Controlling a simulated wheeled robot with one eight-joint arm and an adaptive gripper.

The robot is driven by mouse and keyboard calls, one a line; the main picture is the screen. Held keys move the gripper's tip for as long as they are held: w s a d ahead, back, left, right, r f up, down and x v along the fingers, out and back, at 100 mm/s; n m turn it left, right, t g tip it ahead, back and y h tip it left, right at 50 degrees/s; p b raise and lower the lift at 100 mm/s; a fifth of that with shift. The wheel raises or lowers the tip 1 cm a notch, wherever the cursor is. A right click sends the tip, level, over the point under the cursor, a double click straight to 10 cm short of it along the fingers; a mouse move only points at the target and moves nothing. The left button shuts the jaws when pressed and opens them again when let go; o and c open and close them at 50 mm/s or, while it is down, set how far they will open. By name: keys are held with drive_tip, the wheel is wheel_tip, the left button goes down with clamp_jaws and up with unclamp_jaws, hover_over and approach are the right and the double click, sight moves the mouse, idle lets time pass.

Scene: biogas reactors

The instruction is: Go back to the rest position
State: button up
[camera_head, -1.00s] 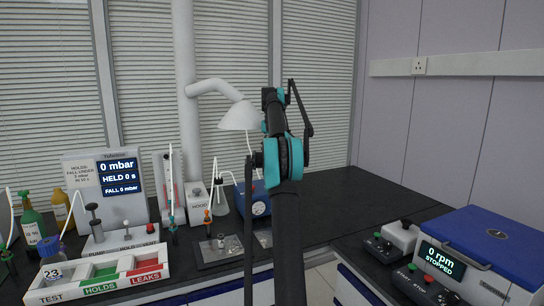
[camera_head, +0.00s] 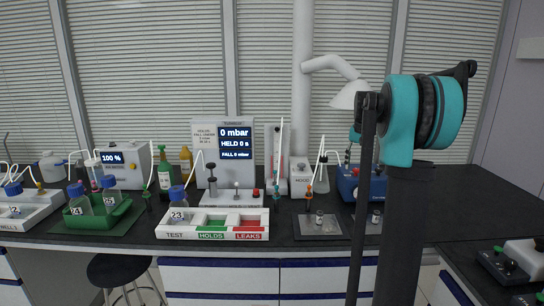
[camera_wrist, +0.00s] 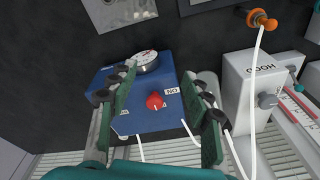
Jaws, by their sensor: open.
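My gripper (camera_wrist: 163,125) is open and empty in the wrist view, its two green-lined fingers apart. Between and beyond the fingers is a blue box (camera_wrist: 150,88) with a round gauge (camera_wrist: 145,62), a red knob (camera_wrist: 154,101) and a label reading NO. I cannot tell whether the fingers touch the box. In the head view my teal and black arm stands at the right, and the blue box (camera_head: 347,182) shows partly behind it. The gripper itself is hidden or too unclear to make out there.
A gauge unit (camera_head: 235,165) reading 0 mbar stands behind a white tray (camera_head: 180,232) marked TEST, HOLDS and LEAKS. A green tray (camera_head: 118,218) with bottles is at the left. A stool (camera_head: 118,270) stands under the bench. A side bench with a controller (camera_head: 525,257) is at the right.

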drive_tip(key=s+a+f+n, duration=0.1)
drive_tip(key=s+a+f, duration=0.2)
drive_tip(key=s, duration=0.3)
drive_tip(key=s+a+f+n+t, duration=0.1)
drive_tip(key=s+a+f, duration=0.2)
drive_tip(key=s+f, duration=0.2)
drive_tip(key=s+a+f+n, duration=0.1)
drive_tip(key=s+a+f, duration=0.2)
drive_tip(key=s, duration=0.4)
drive_tip(key=shift+s+a+f, duration=0.1)
drive_tip(key=shift+a+f, duration=0.2)
drive_tip(key=shift+f, duration=0.2)
drive_tip(key=s+a+f+n, duration=0.1)
drive_tip(key=s+a+f, duration=0.1)
drive_tip(key=s+f, duration=0.4)
drive_tip(key=s+a+f+n+t, duration=0.1)
drive_tip(key=s+f, duration=0.5)
drive_tip(key=s, duration=0.6)
drive_tip(key=shift+a, duration=0.7)
drive_tip(key=shift+r, duration=0.1)
